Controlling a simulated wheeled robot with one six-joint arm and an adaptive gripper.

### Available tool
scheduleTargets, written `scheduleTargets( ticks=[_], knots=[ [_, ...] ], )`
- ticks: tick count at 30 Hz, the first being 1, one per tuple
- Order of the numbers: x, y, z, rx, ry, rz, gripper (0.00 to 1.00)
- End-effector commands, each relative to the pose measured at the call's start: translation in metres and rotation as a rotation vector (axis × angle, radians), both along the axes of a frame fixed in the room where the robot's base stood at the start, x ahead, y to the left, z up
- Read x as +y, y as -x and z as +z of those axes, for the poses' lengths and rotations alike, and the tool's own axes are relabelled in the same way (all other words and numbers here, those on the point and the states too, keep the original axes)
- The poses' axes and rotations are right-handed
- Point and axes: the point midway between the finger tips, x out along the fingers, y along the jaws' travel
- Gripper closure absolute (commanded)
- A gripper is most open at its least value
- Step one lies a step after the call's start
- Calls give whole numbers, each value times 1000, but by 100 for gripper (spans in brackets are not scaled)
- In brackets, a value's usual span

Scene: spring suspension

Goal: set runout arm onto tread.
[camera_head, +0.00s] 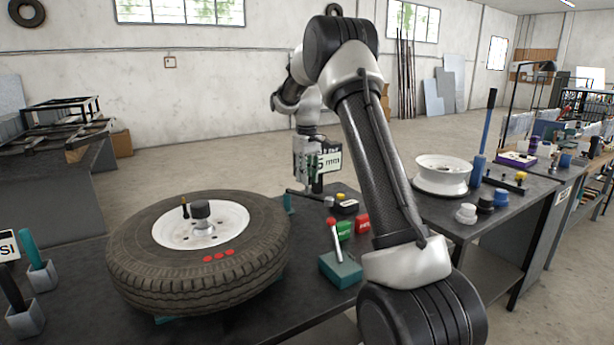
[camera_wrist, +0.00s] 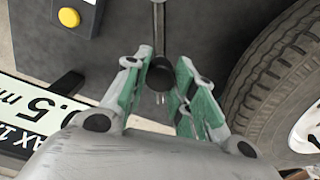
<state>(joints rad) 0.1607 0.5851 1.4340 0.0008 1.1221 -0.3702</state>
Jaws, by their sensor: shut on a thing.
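The tyre lies flat on its white rim at the left of the head view, its tread (camera_head: 175,283) facing outward; the tread also shows at the right of the wrist view (camera_wrist: 275,75). My gripper (camera_head: 312,188) is down beside the tyre's far right side. In the wrist view my gripper (camera_wrist: 163,88) has its green-padded fingers around the round dark end of the runout arm (camera_wrist: 159,72). A thin grey rod runs from it to the top edge. In the head view the dark bar of the arm (camera_head: 300,193) shows low at the fingers, apart from the tyre.
A white sign marked in mm (camera_head: 329,161) stands by my gripper. A black box with a yellow button (camera_head: 345,207), green and red blocks (camera_head: 362,222) and a teal box with a red-knobbed lever (camera_head: 340,270) stand right of the tyre. A bare white rim (camera_head: 442,175) sits further right.

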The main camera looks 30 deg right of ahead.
Motion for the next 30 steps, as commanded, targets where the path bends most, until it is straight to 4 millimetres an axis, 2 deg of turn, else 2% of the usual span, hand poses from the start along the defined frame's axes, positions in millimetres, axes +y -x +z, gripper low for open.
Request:
scheduleTargets(
  ticks=[7,14,30],
  knots=[
    [2,1,1,-1,0,-20,100],
    [10,5,1,1,1,-124,100],
    [50,11,0,0,1,-603,100]
  ],
)
